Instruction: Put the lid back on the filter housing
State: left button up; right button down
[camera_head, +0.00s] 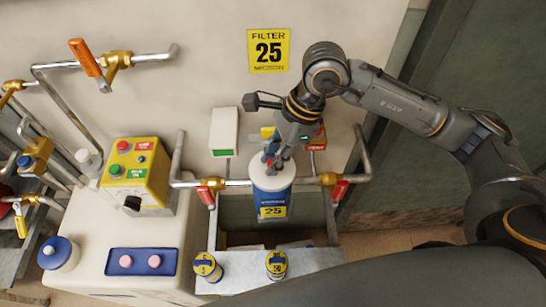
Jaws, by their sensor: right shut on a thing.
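The filter housing (271,199) is an upright blue cylinder with a yellow "25" label, in the middle of the head view on the pipe line. A white round lid (286,177) is at its top. My right gripper (272,160) comes from above, pointing down, and is shut on the middle of the lid. The fingers hide part of the lid. I cannot tell whether the lid is fully seated or slightly raised. My left gripper is not in view.
Red-handled valves (207,192) and (338,187) flank the housing. A yellow button box (146,172), a blue two-knob panel (141,262) and a blue-and-white round item (63,255) are left.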

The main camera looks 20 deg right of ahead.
dwell(0.3)
jog(key=c, duration=1.1)
grip_release()
jog(key=shift+c, duration=0.2)
jog(key=shift+o, duration=0.2)
jog(key=o, duration=0.4)
jog(key=shift+o, duration=0.2)
jog(key=shift+r, duration=0.15)
jog(key=shift+r+p, duration=1.65)
jog(key=shift+r, duration=1.75)
